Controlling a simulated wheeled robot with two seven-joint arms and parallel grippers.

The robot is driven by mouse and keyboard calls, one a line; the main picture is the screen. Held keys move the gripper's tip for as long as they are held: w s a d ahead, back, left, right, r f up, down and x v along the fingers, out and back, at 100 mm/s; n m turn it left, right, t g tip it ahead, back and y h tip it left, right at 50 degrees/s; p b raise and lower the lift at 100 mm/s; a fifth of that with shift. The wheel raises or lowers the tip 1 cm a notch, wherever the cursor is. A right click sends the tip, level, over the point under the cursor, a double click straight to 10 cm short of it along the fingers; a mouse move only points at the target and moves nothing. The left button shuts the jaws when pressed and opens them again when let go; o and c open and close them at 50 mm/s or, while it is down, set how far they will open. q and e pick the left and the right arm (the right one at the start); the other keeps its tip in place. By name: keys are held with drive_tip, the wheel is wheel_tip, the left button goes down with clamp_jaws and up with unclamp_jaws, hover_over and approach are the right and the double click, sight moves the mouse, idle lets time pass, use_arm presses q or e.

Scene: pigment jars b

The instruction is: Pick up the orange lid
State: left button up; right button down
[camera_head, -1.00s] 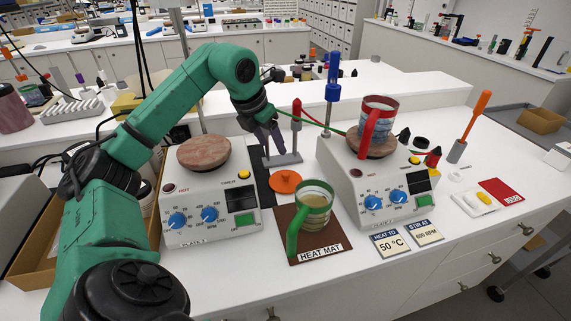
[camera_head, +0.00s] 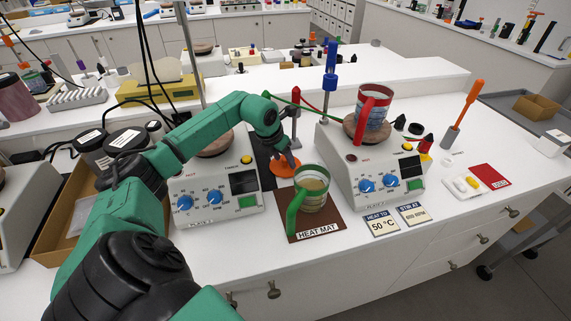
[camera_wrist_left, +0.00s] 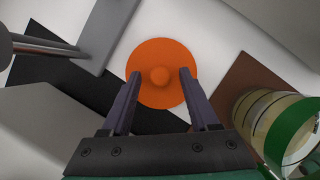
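My left gripper (camera_head: 290,160) is over the lid, pointing down. My right gripper is not in view.
A green-handled glass beaker (camera_head: 313,190) stands on the brown heat mat (camera_head: 327,226), close in front of the lid. Hot plates (camera_head: 218,205) and (camera_head: 372,175) stand to either side. A red-handled beaker (camera_head: 372,110) is on the right plate. A stand with a red clamp (camera_head: 297,112) is behind.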

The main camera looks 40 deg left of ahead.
use_arm(q)
clamp_jaws()
drive_tip(key=shift+r, duration=0.1)
